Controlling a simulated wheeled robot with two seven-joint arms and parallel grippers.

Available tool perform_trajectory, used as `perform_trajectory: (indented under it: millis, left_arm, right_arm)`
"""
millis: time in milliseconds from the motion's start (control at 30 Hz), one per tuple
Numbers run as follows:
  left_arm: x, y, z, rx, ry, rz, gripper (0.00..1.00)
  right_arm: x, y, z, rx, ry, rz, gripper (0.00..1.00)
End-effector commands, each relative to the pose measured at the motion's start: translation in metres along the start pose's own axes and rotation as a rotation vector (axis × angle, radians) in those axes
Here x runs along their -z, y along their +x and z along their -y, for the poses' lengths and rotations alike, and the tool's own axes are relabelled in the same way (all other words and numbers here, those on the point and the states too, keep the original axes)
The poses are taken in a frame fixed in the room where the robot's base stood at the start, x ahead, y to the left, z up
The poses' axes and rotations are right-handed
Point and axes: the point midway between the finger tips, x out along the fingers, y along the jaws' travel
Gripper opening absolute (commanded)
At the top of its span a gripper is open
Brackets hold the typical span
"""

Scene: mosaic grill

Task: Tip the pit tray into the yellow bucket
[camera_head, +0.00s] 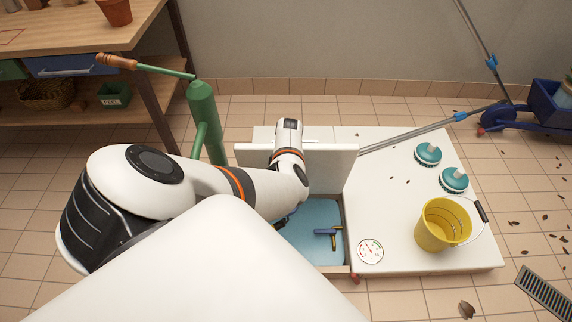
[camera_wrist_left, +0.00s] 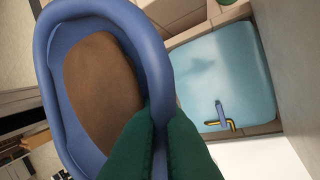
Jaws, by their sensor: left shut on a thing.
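The pit tray (camera_wrist_left: 105,85) fills the left of the left wrist view. It is blue with a thick rounded rim and holds something flat and brown. My left gripper's green fingers (camera_wrist_left: 158,130) are shut on its rim. In the head view my arm hides the gripper and most of the tray. The open pit (camera_head: 312,225) has a light blue bottom, seen also in the left wrist view (camera_wrist_left: 225,75). The tray is above or beside it; I cannot tell how high. The yellow bucket (camera_head: 437,228) stands upright at the platform's right. My right gripper is not in view.
A raised white lid (camera_head: 335,160) stands behind the pit. A blue and yellow valve (camera_head: 330,234) is in the pit. A gauge (camera_head: 370,251) and two teal knobs (camera_head: 428,153) are on the white platform (camera_head: 400,205). A green pump (camera_head: 203,115) stands behind my arm.

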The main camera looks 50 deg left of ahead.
Motion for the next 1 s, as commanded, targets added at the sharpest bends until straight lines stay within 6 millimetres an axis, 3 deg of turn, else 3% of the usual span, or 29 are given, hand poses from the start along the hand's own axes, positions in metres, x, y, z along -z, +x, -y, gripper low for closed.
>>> perform_trajectory:
  millis: [400,1000]
  left_arm:
    - [-0.013,-0.063,0.039,0.001,0.223,0.09,0.0]
    - [-0.026,-0.105,0.054,0.003,0.427,0.169,0.0]
  right_arm:
    - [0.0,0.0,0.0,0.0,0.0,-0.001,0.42]
    - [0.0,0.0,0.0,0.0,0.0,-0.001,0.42]
